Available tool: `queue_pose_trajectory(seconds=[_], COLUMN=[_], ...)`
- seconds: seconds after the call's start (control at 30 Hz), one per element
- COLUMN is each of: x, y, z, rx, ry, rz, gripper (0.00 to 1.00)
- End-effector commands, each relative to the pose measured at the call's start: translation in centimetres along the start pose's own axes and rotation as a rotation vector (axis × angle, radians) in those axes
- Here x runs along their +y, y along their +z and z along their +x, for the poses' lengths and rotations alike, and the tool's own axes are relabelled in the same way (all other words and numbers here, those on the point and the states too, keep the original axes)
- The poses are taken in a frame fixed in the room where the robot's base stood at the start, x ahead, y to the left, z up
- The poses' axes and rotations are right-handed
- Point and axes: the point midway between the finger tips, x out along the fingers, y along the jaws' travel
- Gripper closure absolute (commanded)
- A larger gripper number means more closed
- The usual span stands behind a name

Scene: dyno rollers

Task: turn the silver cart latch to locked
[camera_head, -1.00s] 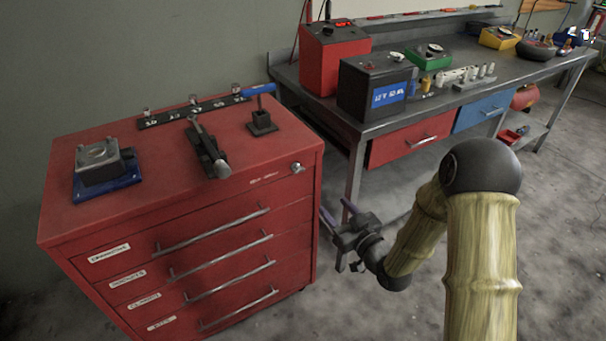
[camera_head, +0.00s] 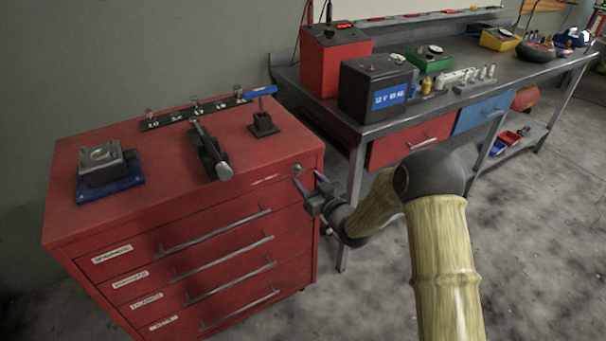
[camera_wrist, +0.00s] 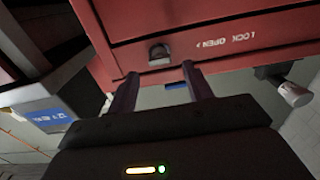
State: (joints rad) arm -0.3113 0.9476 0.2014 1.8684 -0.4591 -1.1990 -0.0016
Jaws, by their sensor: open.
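The silver cart latch (camera_head: 297,169) sits at the top right of the red cart's (camera_head: 180,262) front, beside a small printed label. In the wrist view the latch (camera_wrist: 159,53) is a short grey knob next to the white words LOCK and OPEN. My gripper (camera_head: 308,182) is open and empty at the cart's right front corner. In the wrist view its two fingertips (camera_wrist: 160,72) lie on either side of the latch in the picture, a little short of it. No contact shows. Which word the latch points to is not clear.
Silver drawer handles (camera_head: 213,231) stick out below the latch. The cart top holds a blue-based block (camera_head: 109,168), a dark clamp-like tool (camera_head: 210,150) and a small stand (camera_head: 263,124). A workbench (camera_head: 440,105) with a black battery (camera_head: 375,90) stands behind my arm.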

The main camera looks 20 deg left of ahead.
Motion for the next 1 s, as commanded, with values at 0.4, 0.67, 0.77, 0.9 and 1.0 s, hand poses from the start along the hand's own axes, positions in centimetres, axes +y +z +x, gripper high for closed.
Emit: queue_pose_trajectory(seconds=[0.4, 0.67, 0.77, 0.9, 1.0], x=[-0.2, -0.2, -0.2, -0.2, -0.2], y=[0.0, 0.0, 0.0, 0.0, 0.0], z=[3.8, 3.8, 3.7, 3.7, 3.7], rx=[0.0, 0.0, 0.0, 0.0, 0.0], ry=[-0.003, -0.003, -0.003, -0.003, -0.003], rz=[0.0, 0.0, 0.0, 0.0, -0.003], gripper=[0.49, 0.59, 0.79, 0.94, 0.94])
